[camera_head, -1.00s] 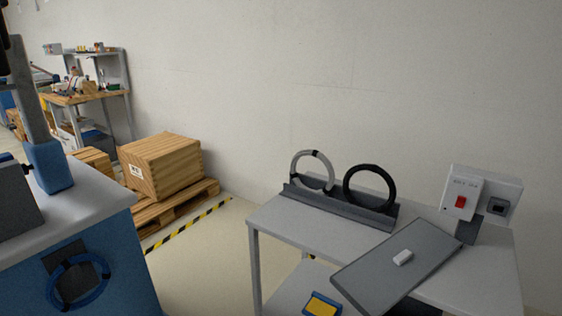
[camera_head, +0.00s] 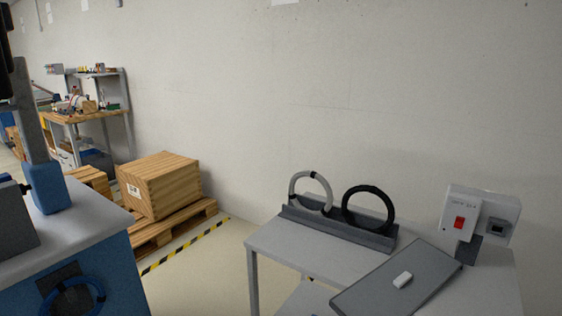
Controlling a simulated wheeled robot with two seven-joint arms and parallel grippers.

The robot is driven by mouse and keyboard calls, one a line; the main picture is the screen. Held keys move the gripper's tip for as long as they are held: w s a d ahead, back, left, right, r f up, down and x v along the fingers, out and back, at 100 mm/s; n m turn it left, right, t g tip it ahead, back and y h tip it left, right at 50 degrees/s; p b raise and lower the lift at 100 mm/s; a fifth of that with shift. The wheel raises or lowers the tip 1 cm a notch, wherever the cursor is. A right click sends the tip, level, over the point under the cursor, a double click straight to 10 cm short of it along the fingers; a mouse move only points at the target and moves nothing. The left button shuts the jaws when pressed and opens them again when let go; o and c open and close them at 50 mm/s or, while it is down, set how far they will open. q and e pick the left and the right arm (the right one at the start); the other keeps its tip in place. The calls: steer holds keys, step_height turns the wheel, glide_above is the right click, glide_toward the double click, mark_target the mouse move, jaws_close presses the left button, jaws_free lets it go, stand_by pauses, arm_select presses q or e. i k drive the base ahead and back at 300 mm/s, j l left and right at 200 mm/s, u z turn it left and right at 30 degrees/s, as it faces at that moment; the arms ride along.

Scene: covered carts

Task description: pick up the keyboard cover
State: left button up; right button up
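A flat dark grey panel with a small white block handle (camera_head: 402,280) on top lies on the grey cart at the lower right; it looks like the keyboard cover (camera_head: 425,268). It lies at an angle, its near left corner reaching the cart's front edge. What is under it is hidden. Neither of my grippers is in view.
The cart top (camera_head: 285,248) carries a dark rack with a grey ring (camera_head: 327,193) and a black ring (camera_head: 389,208), and a switch box (camera_head: 482,216) at the right. A blue cabinet (camera_head: 110,265) stands left. A wooden crate (camera_head: 160,186) sits on a pallet. Floor between is clear.

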mark_target(399, 286)
steer(key=z, duration=0.5)
steer(key=i+j+z, duration=0.2)
steer(key=z, duration=0.15)
steer(key=i+j+z, duration=0.15)
steer(key=j+z, duration=0.25)
steer(key=i+j+z, duration=0.15)
steer(key=z, duration=0.2)
